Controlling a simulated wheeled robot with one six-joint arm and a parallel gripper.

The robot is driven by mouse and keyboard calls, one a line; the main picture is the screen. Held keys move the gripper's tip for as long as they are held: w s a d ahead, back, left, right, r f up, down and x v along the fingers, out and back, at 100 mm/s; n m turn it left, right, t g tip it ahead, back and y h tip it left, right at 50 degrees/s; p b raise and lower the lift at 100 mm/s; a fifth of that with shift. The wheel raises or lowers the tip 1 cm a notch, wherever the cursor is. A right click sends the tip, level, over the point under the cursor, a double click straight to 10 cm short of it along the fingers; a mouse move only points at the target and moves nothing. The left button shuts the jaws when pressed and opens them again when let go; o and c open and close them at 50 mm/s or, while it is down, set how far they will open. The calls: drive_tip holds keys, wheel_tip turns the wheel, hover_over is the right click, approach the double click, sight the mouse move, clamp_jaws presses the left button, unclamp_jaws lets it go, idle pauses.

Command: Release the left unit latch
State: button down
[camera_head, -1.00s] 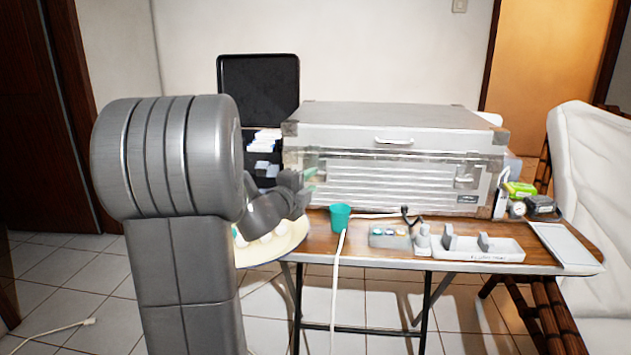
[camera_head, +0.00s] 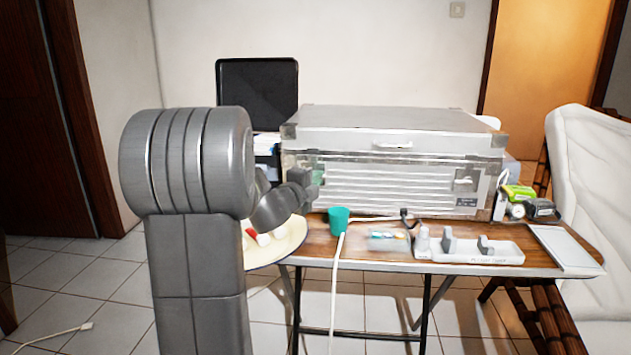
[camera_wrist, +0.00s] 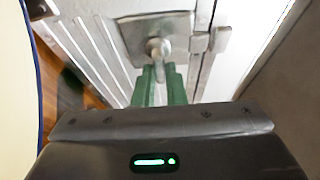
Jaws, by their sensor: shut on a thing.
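The unit is a silver metal case (camera_head: 400,145) on the table. Its left latch (camera_wrist: 155,28) shows in the wrist view as a metal plate with a round knob and a short lever. My gripper (camera_wrist: 162,78) has green fingers, shut on the latch's lever just below the knob. In the head view my gripper (camera_head: 317,178) is at the left end of the case's front, and it and my wrist largely hide the left latch there. The right latch (camera_head: 465,181) is at the front's right end.
A white tray (camera_head: 470,252) and small items lie to the right. A round pale tray (camera_head: 285,247) is beside my arm. A reclining chair (camera_head: 600,190) stands at right.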

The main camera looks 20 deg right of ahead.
drive_tip(key=shift+m+p, duration=0.3)
drive_tip(key=shift+w+a+f+m+t+y+p, duration=0.1)
drive_tip(key=shift+a+f+m+t+y+p, duration=0.1)
drive_tip(key=shift+m+y+p, duration=1.4)
drive_tip(key=shift+w+a+f+m+t+y+p, duration=0.15)
drive_tip(key=shift+m+y+p, duration=0.7)
drive_tip(key=shift+m+p, duration=1.3)
drive_tip(key=shift+a+f+m+t+y+p, duration=0.1)
drive_tip(key=shift+f+m+y+p, duration=0.15)
drive_tip(key=shift+m+y+p, duration=1.7)
drive_tip(key=shift+m+h+b, duration=0.6)
drive_tip(key=shift+m+b, duration=0.2)
drive_tip(key=c, duration=1.5)
unclamp_jaws()
drive_tip(key=p+v, duration=0.2)
drive_tip(key=v, duration=1.2)
